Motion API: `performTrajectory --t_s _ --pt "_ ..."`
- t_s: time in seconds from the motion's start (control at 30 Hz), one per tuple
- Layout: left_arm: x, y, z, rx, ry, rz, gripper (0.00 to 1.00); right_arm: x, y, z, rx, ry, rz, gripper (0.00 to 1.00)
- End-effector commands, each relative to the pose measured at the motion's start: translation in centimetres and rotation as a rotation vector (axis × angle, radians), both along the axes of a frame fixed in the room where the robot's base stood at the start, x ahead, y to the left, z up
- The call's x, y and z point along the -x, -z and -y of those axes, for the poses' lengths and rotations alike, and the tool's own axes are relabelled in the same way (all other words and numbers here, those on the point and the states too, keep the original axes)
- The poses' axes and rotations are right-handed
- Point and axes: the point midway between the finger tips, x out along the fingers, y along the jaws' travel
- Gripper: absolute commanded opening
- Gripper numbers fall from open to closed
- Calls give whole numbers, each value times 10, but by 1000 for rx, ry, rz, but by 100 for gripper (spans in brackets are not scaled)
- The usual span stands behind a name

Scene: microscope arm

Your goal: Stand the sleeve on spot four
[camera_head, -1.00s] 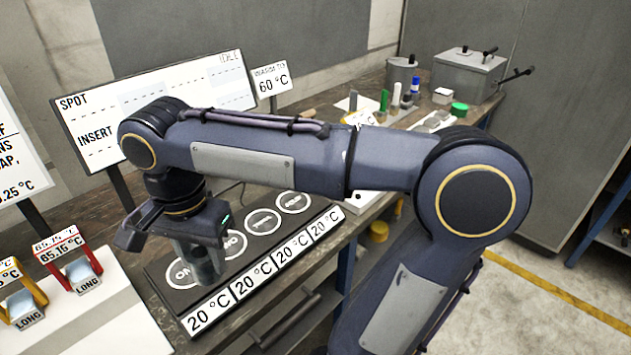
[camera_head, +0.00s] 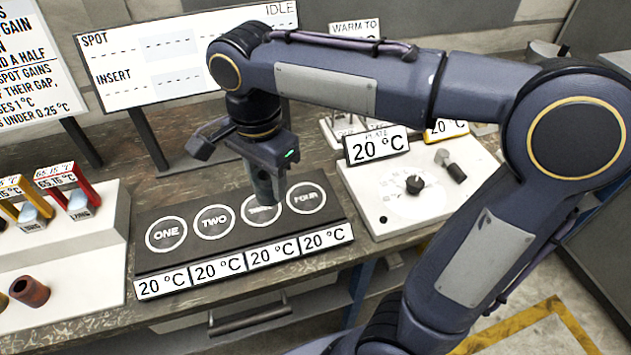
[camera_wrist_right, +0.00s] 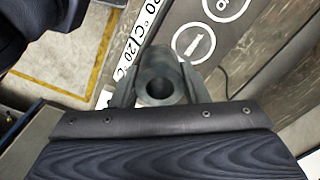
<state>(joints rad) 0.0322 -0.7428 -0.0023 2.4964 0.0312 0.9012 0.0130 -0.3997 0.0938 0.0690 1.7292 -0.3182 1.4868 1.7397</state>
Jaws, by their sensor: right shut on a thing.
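My right gripper (camera_head: 264,190) is shut on a grey hollow sleeve, which in the right wrist view (camera_wrist_right: 160,88) shows its round bore between the fingers. In the head view the held sleeve is hard to tell from the fingers. The gripper hangs over the black spot plate (camera_head: 160,262), in front of the circle marked three (camera_head: 264,215), partly hiding it. Spot four (camera_head: 307,198) is just right of the gripper, uncovered. Spots one (camera_head: 166,234) and two (camera_head: 214,222) are bare. Whether the sleeve touches the plate cannot be told. My left gripper is out of view.
A display (camera_head: 180,60) reading IDLE stands behind. A white unit with a black knob (camera_head: 414,184) and a 20 °C sign (camera_head: 376,146) is right of the plate. Red and yellow holders (camera_head: 75,195) and a brown sleeve (camera_head: 30,291) are at left. My right arm spans the right side.

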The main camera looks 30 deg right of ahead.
Motion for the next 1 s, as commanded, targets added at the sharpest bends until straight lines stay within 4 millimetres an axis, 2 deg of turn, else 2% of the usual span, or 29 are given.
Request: performTrajectory --t_s 0.03,0.23,0.4,0.73,0.9,1.0 --pt "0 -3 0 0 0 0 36 -5 4 13 1 8 -2 8" --pt "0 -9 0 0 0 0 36 -26 26 58 1 8 -3 8" --pt "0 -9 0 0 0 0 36 -36 59 79 1 4 -2 8" --pt "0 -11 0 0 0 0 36 -46 87 100 1 3 -2 8" --pt "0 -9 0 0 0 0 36 -45 111 98 1 0 -2 8" --pt "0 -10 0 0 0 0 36 -45 116 98 0 0 0 8"
